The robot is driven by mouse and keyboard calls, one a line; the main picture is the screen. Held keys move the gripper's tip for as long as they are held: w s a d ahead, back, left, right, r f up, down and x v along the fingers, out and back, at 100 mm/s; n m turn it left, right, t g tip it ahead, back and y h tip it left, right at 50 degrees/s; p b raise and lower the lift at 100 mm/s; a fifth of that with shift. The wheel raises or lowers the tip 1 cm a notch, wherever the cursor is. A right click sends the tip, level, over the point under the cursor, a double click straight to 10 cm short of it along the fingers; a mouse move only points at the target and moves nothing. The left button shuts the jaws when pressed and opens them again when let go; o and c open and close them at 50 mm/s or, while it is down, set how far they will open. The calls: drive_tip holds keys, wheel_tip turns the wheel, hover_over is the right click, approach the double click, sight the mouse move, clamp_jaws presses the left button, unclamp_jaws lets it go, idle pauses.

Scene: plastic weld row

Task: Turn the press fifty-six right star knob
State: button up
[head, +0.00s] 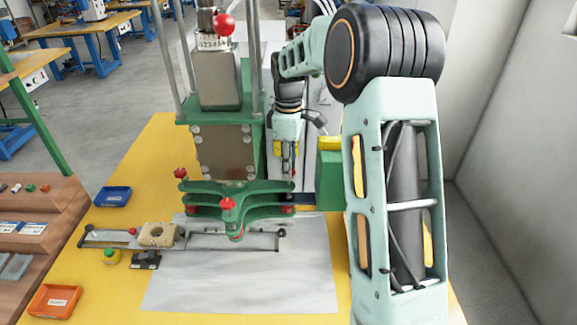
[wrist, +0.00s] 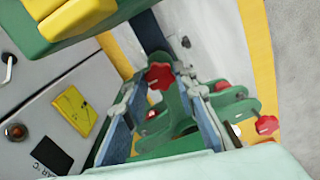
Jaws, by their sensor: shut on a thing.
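The press fifty-six (head: 222,150) has a metal column above green clamp arms. Its right star knob is a red knob (wrist: 159,76) between my fingertips in the wrist view. My gripper (head: 288,178) points down at the right end of the green clamp arms (head: 240,192) and hides that knob in the head view. In the wrist view my gripper (wrist: 160,80) is shut on the red knob, one finger on each side. A left red star knob (head: 180,173) and a front red star knob (head: 228,204) stand clear of my gripper.
A yellow table (head: 140,165) carries the press and a grey sheet (head: 240,290). A blue tray (head: 112,196), an orange tray (head: 54,300) and a beige fixture block (head: 158,234) lie to the left. A green-and-yellow box (head: 330,165) stands close to the right of my gripper.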

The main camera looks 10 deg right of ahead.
idle(0.3)
drive_tip(key=o, duration=1.1)
wheel_tip(320, 180, up, 12)
drive_tip(key=shift+r, duration=0.1)
